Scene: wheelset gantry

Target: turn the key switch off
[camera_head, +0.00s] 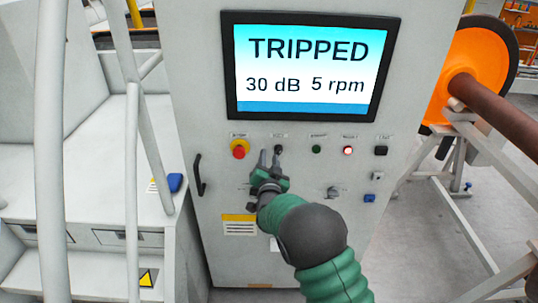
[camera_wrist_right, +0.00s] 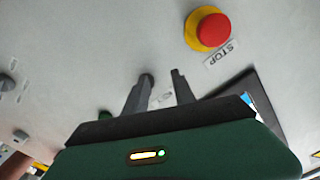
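The key switch (camera_head: 279,149) is a small dark knob on the grey panel (camera_head: 215,120), between the red stop button and the green button in the head view. My right gripper (camera_head: 270,156) is just below and left of it, its two fingers apart and pointing up at the panel. In the right wrist view the open fingers (camera_wrist_right: 163,82) have a gap between them with a small label behind. A dark rounded shape sits at the left fingertip; I cannot tell whether it is the key switch or touches the finger. My left gripper is out of view.
A red stop button (camera_head: 239,149) on yellow sits left of the gripper, also in the wrist view (camera_wrist_right: 211,30). The screen (camera_head: 308,70) reads TRIPPED, 30 dB, 5 rpm.

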